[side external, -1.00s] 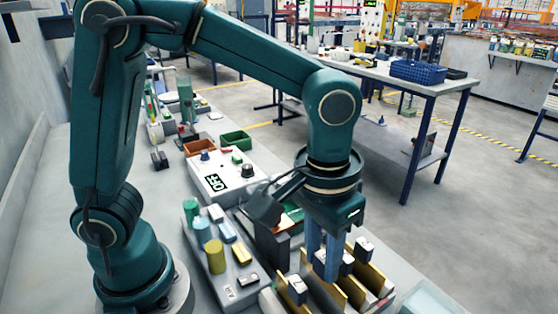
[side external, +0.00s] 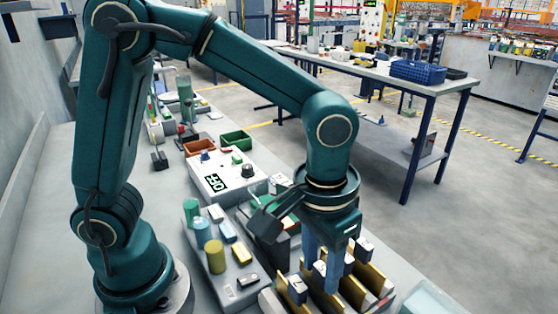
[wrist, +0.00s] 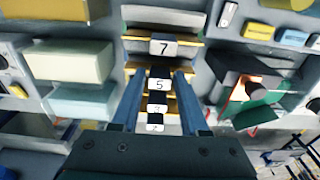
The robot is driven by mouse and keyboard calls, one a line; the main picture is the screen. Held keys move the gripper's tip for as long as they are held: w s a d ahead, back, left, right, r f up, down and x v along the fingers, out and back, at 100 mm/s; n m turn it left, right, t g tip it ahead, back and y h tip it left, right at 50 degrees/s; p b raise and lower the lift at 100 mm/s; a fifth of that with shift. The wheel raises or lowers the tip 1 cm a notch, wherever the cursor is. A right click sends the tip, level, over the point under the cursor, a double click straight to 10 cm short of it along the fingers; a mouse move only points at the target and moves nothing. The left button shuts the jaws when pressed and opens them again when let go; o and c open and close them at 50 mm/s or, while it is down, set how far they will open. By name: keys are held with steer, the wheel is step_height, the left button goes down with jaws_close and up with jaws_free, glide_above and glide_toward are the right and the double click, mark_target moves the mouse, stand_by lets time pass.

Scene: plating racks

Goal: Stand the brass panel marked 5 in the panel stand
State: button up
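The brass panel marked 5 shows in the wrist view as a white tab with a black 5 (wrist: 158,85) above a strip of brass. It stands in a row of tabbed brass panels in a rack (side external: 270,300). My gripper (wrist: 158,78) is open, with its two blue fingers on either side of the 5 tab and a small gap at each side. In the side view my gripper (side external: 322,270) is low over the row, and the fingers partly hide the tabs. I cannot tell for sure which thing is the panel stand.
A tab marked 7 (wrist: 163,47) is beside the 5 tab, with further tabs on the other side. A tray of coloured blocks (side external: 222,285) lies left of the rack. A control box (side external: 222,175) and red and green bins (side external: 236,140) stand behind.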

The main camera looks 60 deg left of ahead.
steer(key=shift+o, duration=0.9)
steer(key=shift+s+r, duration=0.15)
steer(key=shift+r, duration=2.45)
